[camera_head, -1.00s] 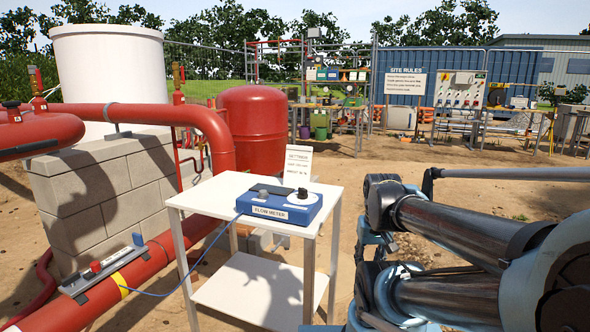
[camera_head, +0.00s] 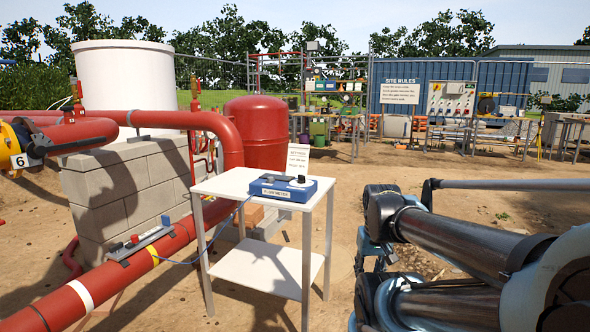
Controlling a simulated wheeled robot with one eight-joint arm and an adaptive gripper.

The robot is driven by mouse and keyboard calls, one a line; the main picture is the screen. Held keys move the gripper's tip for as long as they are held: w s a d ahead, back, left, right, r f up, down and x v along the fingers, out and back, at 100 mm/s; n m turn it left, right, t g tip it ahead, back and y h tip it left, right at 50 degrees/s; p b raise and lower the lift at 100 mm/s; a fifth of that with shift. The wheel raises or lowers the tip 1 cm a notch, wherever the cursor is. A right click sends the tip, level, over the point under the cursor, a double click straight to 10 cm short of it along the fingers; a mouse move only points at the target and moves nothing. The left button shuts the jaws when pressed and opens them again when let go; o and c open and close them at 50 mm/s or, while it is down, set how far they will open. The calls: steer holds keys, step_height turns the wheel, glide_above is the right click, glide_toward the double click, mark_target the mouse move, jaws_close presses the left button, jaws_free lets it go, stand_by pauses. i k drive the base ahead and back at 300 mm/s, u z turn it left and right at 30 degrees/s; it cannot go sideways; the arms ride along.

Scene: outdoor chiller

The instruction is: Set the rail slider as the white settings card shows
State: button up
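The grey rail (camera_head: 152,240) lies along the red pipe at the lower left, with a small red slider knob (camera_head: 135,239) near its left end. A blue tab (camera_head: 166,221) stands at the rail's far right end. The white settings card (camera_head: 298,162) stands upright behind the flow meter; its print is too small to read. The blue flow meter (camera_head: 283,189) sits on a white table and a blue cable runs from it toward the rail. My arm fills the right side, well apart from the rail. My gripper is not in view.
The white table (camera_head: 225,187) stands between the rail and my arm. Red pipes (camera_head: 215,231), a block wall (camera_head: 120,195) and a red tank (camera_head: 262,133) are behind. A yellow part marked 6 (camera_head: 14,147) is at far left. Bare dirt lies in front.

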mark_target(135, 238)
steer(key=k, duration=0.4)
steer(key=u, duration=0.35)
steer(key=i, duration=1.05)
steer(key=u, duration=0.25)
steer(key=k, duration=0.7)
steer(key=u, duration=0.1)
